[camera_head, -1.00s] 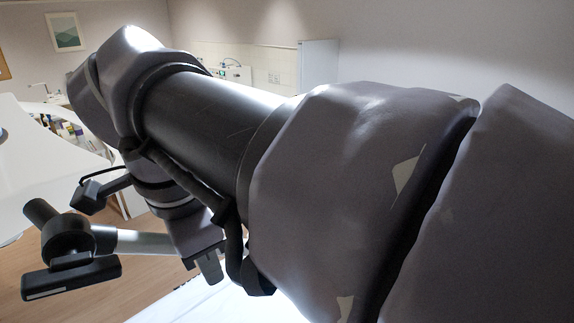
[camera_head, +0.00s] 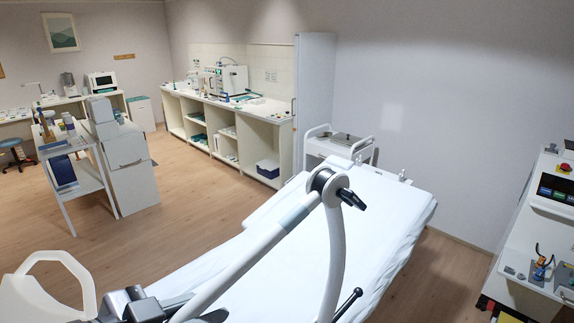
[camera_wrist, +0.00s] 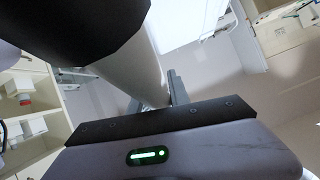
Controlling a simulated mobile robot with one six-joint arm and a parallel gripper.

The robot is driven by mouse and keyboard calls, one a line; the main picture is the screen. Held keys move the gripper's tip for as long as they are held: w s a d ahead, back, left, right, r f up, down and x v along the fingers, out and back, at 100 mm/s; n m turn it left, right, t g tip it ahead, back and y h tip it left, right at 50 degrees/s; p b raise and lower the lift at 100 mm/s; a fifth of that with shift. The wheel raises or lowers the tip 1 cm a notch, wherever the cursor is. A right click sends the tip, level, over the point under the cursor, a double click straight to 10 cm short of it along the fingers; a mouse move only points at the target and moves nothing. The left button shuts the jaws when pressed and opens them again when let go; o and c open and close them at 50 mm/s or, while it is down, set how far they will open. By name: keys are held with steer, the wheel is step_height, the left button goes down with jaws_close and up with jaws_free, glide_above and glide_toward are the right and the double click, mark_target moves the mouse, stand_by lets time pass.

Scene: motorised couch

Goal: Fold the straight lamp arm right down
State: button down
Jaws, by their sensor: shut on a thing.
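The straight lamp arm (camera_head: 255,250) is a pale tube in the head view. It slopes up from the bottom edge to a round joint (camera_head: 325,183) with a black handle (camera_head: 350,199). A curved pale arm (camera_head: 335,255) hangs from that joint above the couch. In the wrist view my gripper (camera_wrist: 153,98) has its grey fingers at a pale tapered tube (camera_wrist: 140,72), which looks like the lamp arm, and is shut on it. A large dark cylinder (camera_wrist: 75,30) covers the upper left there. In the head view the grip itself is not clear at the bottom edge.
The couch (camera_head: 390,215) with its white sheet lies below the lamp arm. A white chair-like frame (camera_head: 45,285) is at lower left. A white trolley (camera_head: 75,185) stands at left, a long counter (camera_head: 235,125) behind, a bench (camera_head: 540,235) at right.

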steer(key=w+d+f+t+h+b, duration=0.2)
steer(key=w+d+f+t+b, duration=0.1)
steer(key=f+b, duration=0.3)
steer(key=w+d+f+n+t+h+b, duration=0.1)
steer(key=w+d+f+t+h+b, duration=0.1)
steer(key=w+d+f+b, duration=0.3)
steer(key=shift+w+d+f+t+h+b, duration=0.4)
steer(key=shift+w+d+f+t, duration=0.15)
steer(key=shift+f, duration=0.6)
steer(key=c, duration=1.2)
jaws_free()
steer(key=shift+c, duration=0.2)
steer(key=p+v, duration=0.3)
steer(key=v, duration=1.4)
steer(key=shift+s, duration=0.1)
